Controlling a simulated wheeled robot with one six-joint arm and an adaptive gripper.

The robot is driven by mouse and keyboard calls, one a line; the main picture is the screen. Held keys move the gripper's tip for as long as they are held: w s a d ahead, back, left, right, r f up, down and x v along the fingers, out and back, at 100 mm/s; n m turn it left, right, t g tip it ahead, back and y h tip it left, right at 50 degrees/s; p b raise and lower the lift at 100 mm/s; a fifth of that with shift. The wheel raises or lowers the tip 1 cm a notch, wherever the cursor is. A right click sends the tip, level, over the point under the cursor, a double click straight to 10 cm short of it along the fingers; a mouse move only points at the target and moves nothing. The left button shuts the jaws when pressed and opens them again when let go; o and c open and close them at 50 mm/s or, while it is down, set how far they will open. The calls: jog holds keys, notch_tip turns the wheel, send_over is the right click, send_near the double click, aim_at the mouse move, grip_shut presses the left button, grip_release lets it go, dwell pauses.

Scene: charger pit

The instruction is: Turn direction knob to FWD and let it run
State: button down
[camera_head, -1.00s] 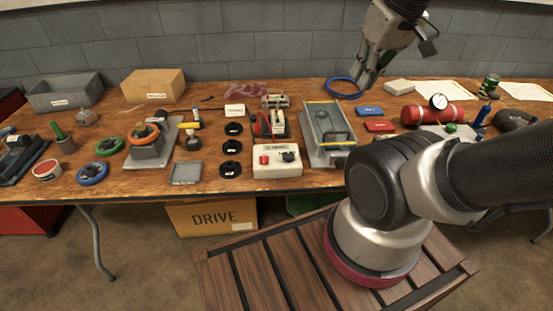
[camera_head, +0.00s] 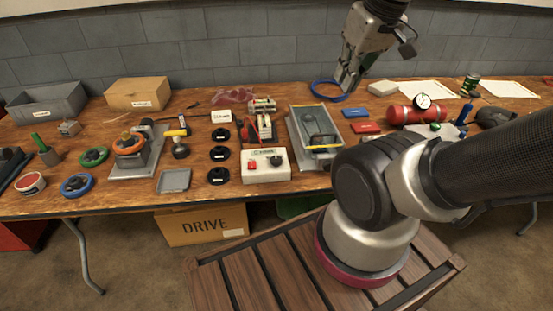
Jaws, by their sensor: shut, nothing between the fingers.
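A white control box (camera_head: 264,167) stands near the front edge of the table. It has a red button (camera_head: 252,165) on the left and a black knob (camera_head: 276,161) on the right. The knob's pointing direction and the lettering on the box are too small to read. My gripper (camera_head: 345,86) hangs above the back of the table, up and to the right of the box, pointing down. It is shut and empty, well apart from the box and the knob.
A grey tray with a clear cover (camera_head: 318,137) stands right of the box. Blue and red blocks (camera_head: 364,127), a red cylinder with a gauge (camera_head: 400,116) and a blue ring (camera_head: 328,90) lie farther right and back.

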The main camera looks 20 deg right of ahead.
jog(key=c, duration=1.9)
grip_release()
jog(key=shift+c, duration=0.2)
jog(key=o, duration=0.9)
jog(key=f, duration=0.1)
jog(key=w+a+f+g, duration=0.1)
jog(key=w+a+f+n+g, duration=0.1)
jog(key=shift+a+f, duration=0.1)
jog(key=shift+f, duration=0.2)
jog(key=n+g+h, duration=0.4)
jog(key=n+g, duration=0.1)
jog(key=n, duration=0.4)
send_near(275, 159)
jog(key=f, duration=0.1)
jog(key=shift+y, duration=0.3)
jog(key=x, duration=0.5)
jog(key=d+x, duration=0.1)
jog(key=x, duration=0.1)
jog(key=shift+s+f, duration=0.1)
jog(key=c, duration=1)
